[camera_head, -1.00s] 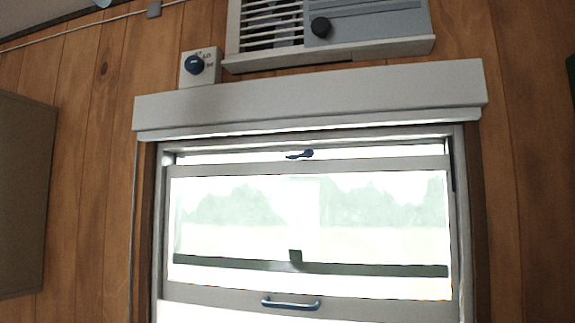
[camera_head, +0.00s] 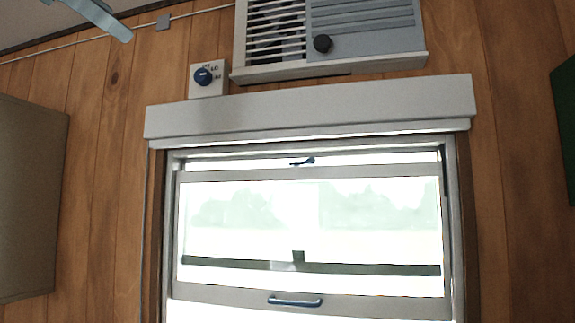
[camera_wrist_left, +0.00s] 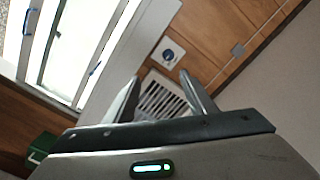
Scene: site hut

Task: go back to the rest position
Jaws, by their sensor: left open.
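My left gripper (camera_wrist_left: 160,77) is open in the left wrist view, with its two fingers apart and nothing between their tips. It points up toward the wood-panelled wall. A pale grey-blue part of my left gripper (camera_head: 103,18) hangs in at the top left corner of the head view, left of the wall unit and clear of the wall fittings. The rest of it is cut off by the frame. My right gripper is in neither view.
A window (camera_head: 310,225) with a blue handle (camera_head: 295,300) fills the middle. Above it are a white blind box (camera_head: 310,108), a vented wall unit (camera_head: 330,35) and a knob box (camera_head: 207,78). A grey cabinet (camera_head: 28,200) stands left. A green box (camera_head: 565,130) shows at right.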

